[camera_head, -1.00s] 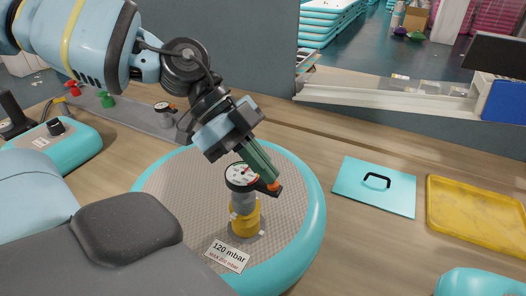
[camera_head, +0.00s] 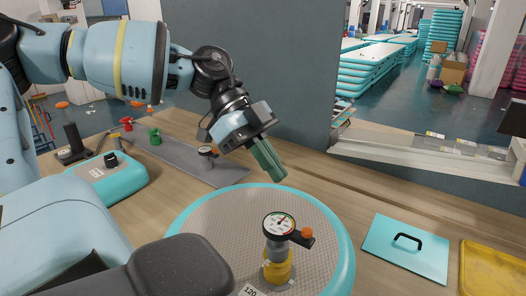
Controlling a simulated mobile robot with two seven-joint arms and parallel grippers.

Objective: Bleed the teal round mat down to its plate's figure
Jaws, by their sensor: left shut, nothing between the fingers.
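The teal round mat (camera_head: 341,225) lies on the wooden bench, with a grey textured top. On it stands a yellow valve (camera_head: 277,266) with a grey body and a round dial gauge (camera_head: 279,223). An orange-tipped lever (camera_head: 307,232) sticks out to the right of the gauge. My right gripper is not in view.
A teal square panel with a black handle (camera_head: 407,240) and a yellow tray (camera_head: 490,270) lie at the right. A teal pump box (camera_head: 108,178) and a grey strip with fittings (camera_head: 190,165) lie at the left. Bare bench shows between mat and panel.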

